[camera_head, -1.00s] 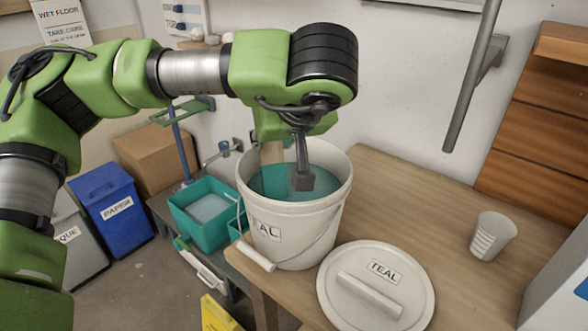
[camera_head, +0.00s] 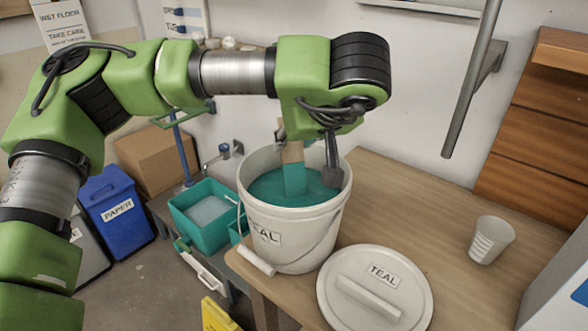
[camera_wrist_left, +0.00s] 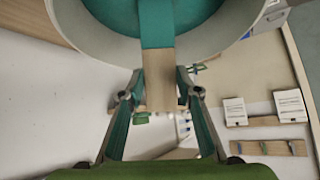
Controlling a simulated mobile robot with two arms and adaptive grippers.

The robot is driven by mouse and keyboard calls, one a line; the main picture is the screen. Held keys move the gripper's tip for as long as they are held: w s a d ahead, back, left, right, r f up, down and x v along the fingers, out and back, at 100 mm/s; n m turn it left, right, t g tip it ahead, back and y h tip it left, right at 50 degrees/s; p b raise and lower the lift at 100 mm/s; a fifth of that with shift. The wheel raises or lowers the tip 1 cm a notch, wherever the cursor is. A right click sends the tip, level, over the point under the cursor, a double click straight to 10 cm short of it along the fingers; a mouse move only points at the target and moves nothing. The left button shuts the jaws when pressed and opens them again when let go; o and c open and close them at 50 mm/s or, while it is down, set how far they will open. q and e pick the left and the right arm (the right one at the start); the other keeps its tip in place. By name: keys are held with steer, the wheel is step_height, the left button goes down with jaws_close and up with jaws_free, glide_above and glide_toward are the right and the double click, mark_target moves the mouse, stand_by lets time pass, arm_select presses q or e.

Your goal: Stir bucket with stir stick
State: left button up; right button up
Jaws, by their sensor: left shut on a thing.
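The white bucket (camera_head: 290,240) labelled TEAL stands upright on the wooden table, without its lid and holding teal glaze (camera_head: 265,187). My left gripper (camera_head: 308,157) is over the bucket opening and shut on the flat wooden stir stick (camera_head: 293,157). The stick's lower part is coated teal and goes down into the glaze; its lower end is hidden. In the left wrist view the stick (camera_wrist_left: 159,80) runs between the two fingers into the bucket (camera_wrist_left: 222,32). My right gripper is not in view.
The TEAL lid (camera_head: 375,284) lies on the table (camera_head: 420,205) in front of the bucket. A grey cup (camera_head: 491,239) stands to the right. A teal basin (camera_head: 205,215) is left of the bucket. Blue and grey bins and a cardboard box (camera_head: 155,158) are farther left.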

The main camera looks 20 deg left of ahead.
arm_select(q)
steer(key=shift+w+a, duration=0.1)
steer(key=shift+a, duration=0.2)
steer(key=r+p, duration=0.2)
steer(key=w+a+r+p, duration=0.1)
steer(key=r, duration=0.1)
steer(key=w+r+p, duration=0.1)
steer(key=r+p, duration=0.1)
steer(key=r, duration=0.1)
steer(key=shift+w+a+p, duration=0.15)
steer(key=shift+p, duration=0.2)
steer(key=w+a+r+p, duration=0.2)
steer(key=w+r+p, duration=0.1)
steer(key=r+p, duration=0.5)
steer(key=shift+w+r, duration=0.25)
steer(key=shift+r, duration=0.4)
steer(key=shift+a, duration=0.1)
step_height(320, 180, up, 5)
steer(key=p, duration=0.4)
stand_by(0.5)
